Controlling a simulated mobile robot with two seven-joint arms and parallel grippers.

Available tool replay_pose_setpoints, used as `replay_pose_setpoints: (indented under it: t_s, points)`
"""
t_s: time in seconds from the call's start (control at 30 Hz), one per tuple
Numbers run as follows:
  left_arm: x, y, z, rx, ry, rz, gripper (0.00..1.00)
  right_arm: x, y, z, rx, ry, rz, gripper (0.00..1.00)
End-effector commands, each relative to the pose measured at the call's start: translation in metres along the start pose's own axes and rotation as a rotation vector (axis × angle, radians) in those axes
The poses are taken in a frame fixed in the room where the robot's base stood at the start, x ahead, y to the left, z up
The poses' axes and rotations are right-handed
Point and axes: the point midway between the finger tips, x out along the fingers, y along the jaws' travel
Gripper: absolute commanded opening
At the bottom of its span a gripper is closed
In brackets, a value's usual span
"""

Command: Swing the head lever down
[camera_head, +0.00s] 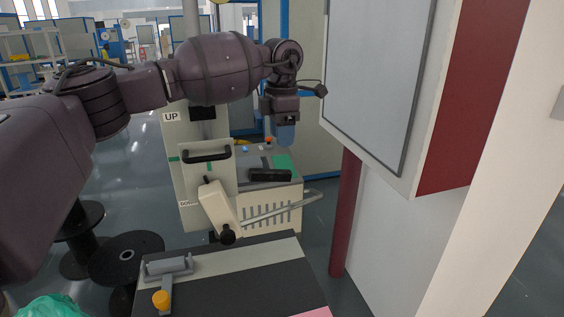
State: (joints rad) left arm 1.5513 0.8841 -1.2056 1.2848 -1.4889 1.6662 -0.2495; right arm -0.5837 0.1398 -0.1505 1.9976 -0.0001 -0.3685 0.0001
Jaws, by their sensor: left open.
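A cream machine (192,150) stands in the middle, marked "UP" near its top. It carries a black bar handle (207,155) on its front plate. Below that, a tilted cream arm (217,207) ends in a black knob (228,234) at its lower end. A grey bar (280,207) slants up to the right from beside this arm; I cannot tell which of these parts is the head lever. My right gripper is not in view.
A cream cabinet with a dark top (268,160) stands behind the machine, with a black block (270,175) on it. A dark table (230,285) with a grey roller (168,267) lies in front. A white-and-red panel (440,90) and red post (346,210) bound the right side. Black spools (127,257) stand at left.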

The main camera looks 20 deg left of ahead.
Motion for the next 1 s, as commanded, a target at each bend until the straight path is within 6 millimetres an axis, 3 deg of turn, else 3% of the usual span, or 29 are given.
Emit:
replay_pose_setpoints:
  t_s: [0.23,0.47,0.8,1.0]
  points:
    - [0.010,0.001,-0.002,-0.002,0.008,0.003,0.48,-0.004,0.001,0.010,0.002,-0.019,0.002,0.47]
    - [0.047,0.001,-0.002,-0.002,0.008,0.000,0.48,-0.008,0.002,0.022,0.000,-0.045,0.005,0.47]
    - [0.096,0.001,-0.002,-0.002,0.006,0.000,0.48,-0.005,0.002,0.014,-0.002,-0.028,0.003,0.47]
    - [0.106,0.001,-0.002,-0.002,0.005,0.003,0.48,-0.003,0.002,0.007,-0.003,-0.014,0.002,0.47]
